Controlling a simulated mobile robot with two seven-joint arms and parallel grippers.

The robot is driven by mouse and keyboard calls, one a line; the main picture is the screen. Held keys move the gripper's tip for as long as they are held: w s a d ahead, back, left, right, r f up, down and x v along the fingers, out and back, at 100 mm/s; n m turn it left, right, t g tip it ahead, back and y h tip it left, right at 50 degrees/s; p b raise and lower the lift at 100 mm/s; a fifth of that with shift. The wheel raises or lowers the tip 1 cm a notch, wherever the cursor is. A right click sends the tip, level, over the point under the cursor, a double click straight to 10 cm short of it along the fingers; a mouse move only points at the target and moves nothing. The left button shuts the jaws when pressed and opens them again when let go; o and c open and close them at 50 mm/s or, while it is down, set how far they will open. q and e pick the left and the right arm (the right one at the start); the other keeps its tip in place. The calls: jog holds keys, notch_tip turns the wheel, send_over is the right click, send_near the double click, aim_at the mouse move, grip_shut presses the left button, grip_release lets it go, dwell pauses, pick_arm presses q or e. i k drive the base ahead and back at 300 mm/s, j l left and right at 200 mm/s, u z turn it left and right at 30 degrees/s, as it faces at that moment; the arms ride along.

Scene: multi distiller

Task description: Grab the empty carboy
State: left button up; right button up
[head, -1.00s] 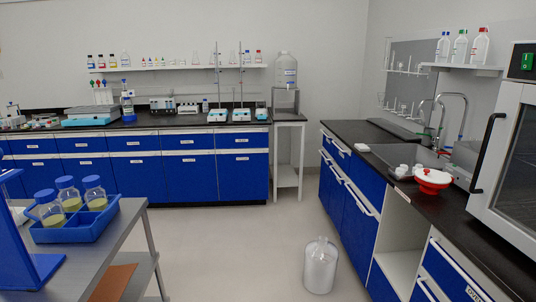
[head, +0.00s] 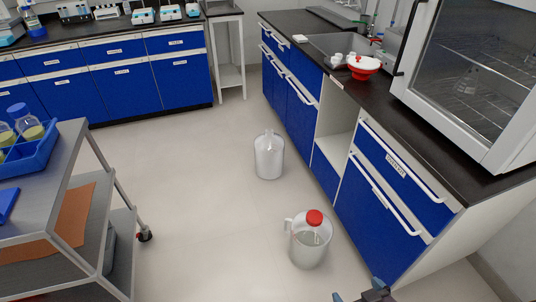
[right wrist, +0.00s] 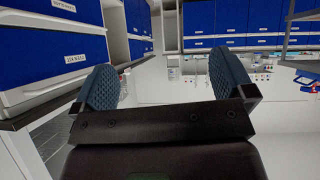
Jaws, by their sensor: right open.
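A clear, uncapped carboy (head: 268,158) stands upright on the floor beside the blue cabinets in the head view. It looks empty. A second, nearer carboy (head: 309,248) has a red cap and a side handle; it seems to hold some liquid, but I cannot tell how much. My right gripper (head: 364,294) shows only its tips at the bottom edge of the head view, right of and nearer than both carboys. In the right wrist view my right gripper (right wrist: 164,80) is open and empty, with blue pads far apart. No carboy is clear in that view. My left gripper is out of view.
A metal cart (head: 70,165) with a blue bottle tray (head: 30,155) stands at the left. Blue cabinets (head: 375,195) under a black counter (head: 345,90) line the right side. The floor (head: 200,205) between cart and cabinets is clear around the carboys.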

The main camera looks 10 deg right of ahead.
aim_at(269, 146)
jog(key=i+u, duration=0.2)
jog(key=i, duration=2.7)
jog(key=i+j, duration=0.1)
jog(key=i, duration=1.75)
jog(key=i+z, duration=0.15)
jog(key=z, duration=0.3)
jog(key=i+j+z, duration=0.1)
jog(key=z, duration=0.35)
jog(key=i+j+z, duration=0.15)
jog(key=z, duration=0.3)
jog(key=i+j+z, duration=0.2)
jog(key=z, duration=0.3)
jog(key=i+j+z, duration=0.1)
jog(key=z, duration=0.35)
jog(key=j+z, duration=0.3)
jog(key=z, duration=0.15)
jog(key=j+z, duration=0.25)
jog(key=z, duration=0.2)
